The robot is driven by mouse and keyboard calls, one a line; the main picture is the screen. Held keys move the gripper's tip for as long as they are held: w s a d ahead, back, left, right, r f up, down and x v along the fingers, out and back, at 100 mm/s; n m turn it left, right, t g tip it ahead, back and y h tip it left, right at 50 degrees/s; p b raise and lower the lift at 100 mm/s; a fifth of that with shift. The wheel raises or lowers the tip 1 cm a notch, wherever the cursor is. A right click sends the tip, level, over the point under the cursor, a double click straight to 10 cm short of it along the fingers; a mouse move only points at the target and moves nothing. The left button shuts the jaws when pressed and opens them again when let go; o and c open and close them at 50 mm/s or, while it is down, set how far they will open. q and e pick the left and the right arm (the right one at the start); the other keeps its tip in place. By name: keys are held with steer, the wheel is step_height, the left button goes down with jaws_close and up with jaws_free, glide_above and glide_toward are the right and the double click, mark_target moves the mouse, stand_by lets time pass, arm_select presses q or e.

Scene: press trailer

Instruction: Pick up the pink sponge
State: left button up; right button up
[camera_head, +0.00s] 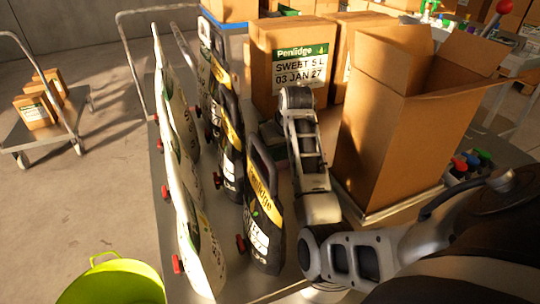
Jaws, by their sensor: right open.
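I cannot make out a pink sponge anywhere in the head view. My right arm reaches in from the lower right over the metal trolley top (232,285) and bends up toward the boxes. My left gripper is not in view.
White pouches (190,215) and black jugs (264,215) stand in rows left of my arm. A tall open carton (395,140) is close on its right, and a labelled box (290,65) stands behind. A lime bucket (112,283) is at lower left.

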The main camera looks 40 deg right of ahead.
steer(key=shift+x, duration=1.05)
steer(key=c, duration=0.7)
steer(key=shift+r, duration=0.2)
